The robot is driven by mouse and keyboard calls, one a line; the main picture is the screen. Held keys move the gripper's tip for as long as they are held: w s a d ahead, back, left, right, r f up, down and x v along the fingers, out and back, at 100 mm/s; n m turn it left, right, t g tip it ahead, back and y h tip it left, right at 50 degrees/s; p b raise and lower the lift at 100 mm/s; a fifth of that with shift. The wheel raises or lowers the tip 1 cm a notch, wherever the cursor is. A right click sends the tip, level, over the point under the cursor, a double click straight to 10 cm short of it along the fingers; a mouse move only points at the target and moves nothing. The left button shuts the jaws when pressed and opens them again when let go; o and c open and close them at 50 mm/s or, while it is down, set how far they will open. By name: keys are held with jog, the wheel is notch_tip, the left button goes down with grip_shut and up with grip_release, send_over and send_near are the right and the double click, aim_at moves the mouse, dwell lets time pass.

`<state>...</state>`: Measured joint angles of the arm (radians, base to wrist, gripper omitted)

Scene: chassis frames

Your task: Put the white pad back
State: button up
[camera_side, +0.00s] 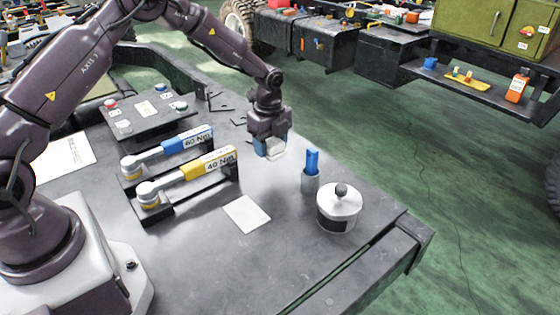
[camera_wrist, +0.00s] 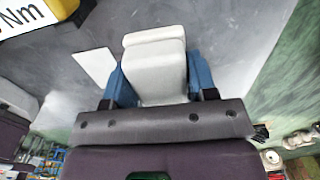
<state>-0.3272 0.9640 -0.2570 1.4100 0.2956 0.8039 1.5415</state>
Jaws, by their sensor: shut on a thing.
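The white pad (camera_side: 276,150) is a pale block with a slightly wider end. My gripper (camera_side: 269,147) is shut on it and holds it over the dark table, near the back edge. In the wrist view the pad (camera_wrist: 155,62) sits between the blue fingers of my gripper (camera_wrist: 158,78). The fingers hide part of it in the side view, and I cannot tell its exact height above the table. A flat white square (camera_side: 246,214) lies on the table, nearer the camera, and also shows in the wrist view (camera_wrist: 96,66).
The yellow 40 Nm wrench (camera_side: 200,168) and blue 60 Nm wrench (camera_side: 178,143) rest on racks left of my gripper. A grey cup with a blue item (camera_side: 311,172) and a lidded white pot (camera_side: 339,208) stand to the right. The table around the white square is clear.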

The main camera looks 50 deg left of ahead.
send_over(280, 169)
notch_tip(280, 169, down, 4)
jog(key=shift+s+d+f, duration=0.1)
jog(key=shift+f, duration=1.55)
jog(key=shift+f, duration=0.1)
jog(key=o, duration=0.9)
jog(key=shift+f, duration=0.1)
notch_tip(280, 169, up, 13)
jog(key=shift+f, duration=0.2)
